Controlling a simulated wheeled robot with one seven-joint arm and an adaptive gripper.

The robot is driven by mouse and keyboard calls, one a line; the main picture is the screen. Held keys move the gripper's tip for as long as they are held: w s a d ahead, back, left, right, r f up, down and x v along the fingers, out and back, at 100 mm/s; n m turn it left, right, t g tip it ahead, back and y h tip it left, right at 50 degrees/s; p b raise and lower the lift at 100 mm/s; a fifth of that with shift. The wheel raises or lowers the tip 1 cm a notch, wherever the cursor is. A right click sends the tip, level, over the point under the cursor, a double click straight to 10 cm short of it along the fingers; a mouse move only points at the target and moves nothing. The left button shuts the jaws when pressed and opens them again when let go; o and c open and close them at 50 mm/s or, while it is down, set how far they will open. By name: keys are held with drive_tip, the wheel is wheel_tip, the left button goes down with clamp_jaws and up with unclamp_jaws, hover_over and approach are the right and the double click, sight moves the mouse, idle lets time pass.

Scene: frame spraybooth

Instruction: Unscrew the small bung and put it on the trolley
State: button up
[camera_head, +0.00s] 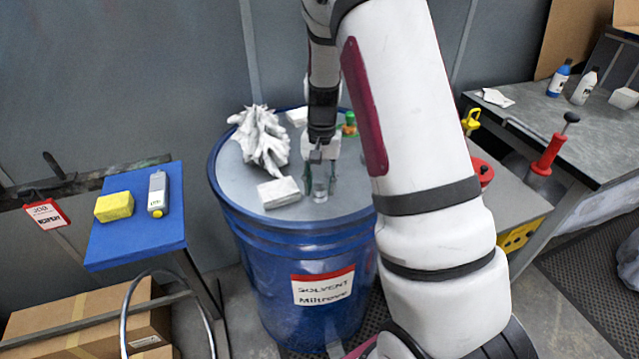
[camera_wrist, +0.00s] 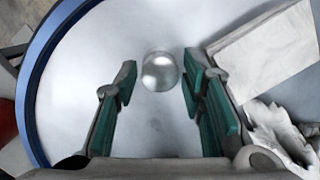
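The small bung (camera_wrist: 160,72) is a round silvery metal cap on the grey top of the blue solvent drum (camera_head: 300,285). In the head view the bung (camera_head: 320,193) shows near the drum's front rim. My gripper (camera_wrist: 157,80) is open, pointing down over the drum top. Its green-padded fingers stand on either side of the bung with gaps to both, the right one closer. Whether the fingertips are level with the bung or above it, I cannot tell. A blue-topped stand (camera_head: 133,236) at the left may be the trolley.
The stand carries a yellow sponge (camera_head: 114,207) and a grey bottle (camera_head: 157,194), with free room at its front. Crumpled cloth (camera_head: 262,138), a white block (camera_head: 278,192) and a green-capped item (camera_head: 349,123) lie on the drum. A grey bench (camera_head: 540,110) stands right.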

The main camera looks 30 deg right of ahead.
drive_tip(key=m, duration=0.7)
drive_tip(key=shift+s+m+t, duration=0.1)
drive_tip(key=shift+m+t, duration=0.2)
drive_tip(key=shift+t, duration=0.1)
drive_tip(key=m, duration=0.6)
drive_tip(key=shift+m+t+p, duration=0.3)
drive_tip(key=shift+t+p, duration=0.1)
drive_tip(key=c, duration=0.8)
drive_tip(key=n, duration=0.4)
drive_tip(key=shift+d+n+g, duration=0.1)
drive_tip(key=shift+n+g, duration=0.2)
drive_tip(key=shift+b, duration=0.3)
drive_tip(key=shift+n, duration=0.7)
drive_tip(key=n, duration=0.3)
drive_tip(key=shift+g, duration=0.3)
drive_tip(key=shift+n, duration=0.3)
